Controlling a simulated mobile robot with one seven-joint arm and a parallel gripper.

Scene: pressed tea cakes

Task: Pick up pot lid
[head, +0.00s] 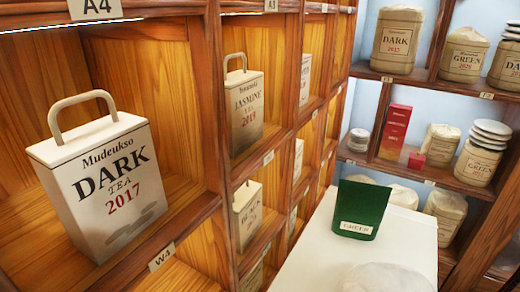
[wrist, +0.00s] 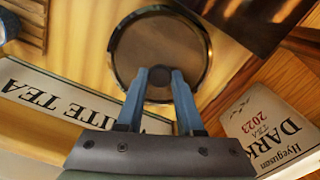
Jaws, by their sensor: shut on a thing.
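The pot lid (wrist: 158,42) is a round, brownish see-through disc with a metal rim, at the upper middle of the wrist view. My gripper (wrist: 160,84) has two blue fingers closed on the dark round knob at the lid's near part. I cannot tell whether the lid touches the surface behind it. The head view shows neither my gripper nor the lid. No pot is clearly visible in either view.
In the wrist view, a White Tea box (wrist: 60,100) lies left of my fingers and a Dark Tea 2023 box (wrist: 270,125) right. The head view shows wooden cubbies with a Dark Tea 2017 box (head: 105,180), and a green box (head: 361,209) on a white surface (head: 310,250).

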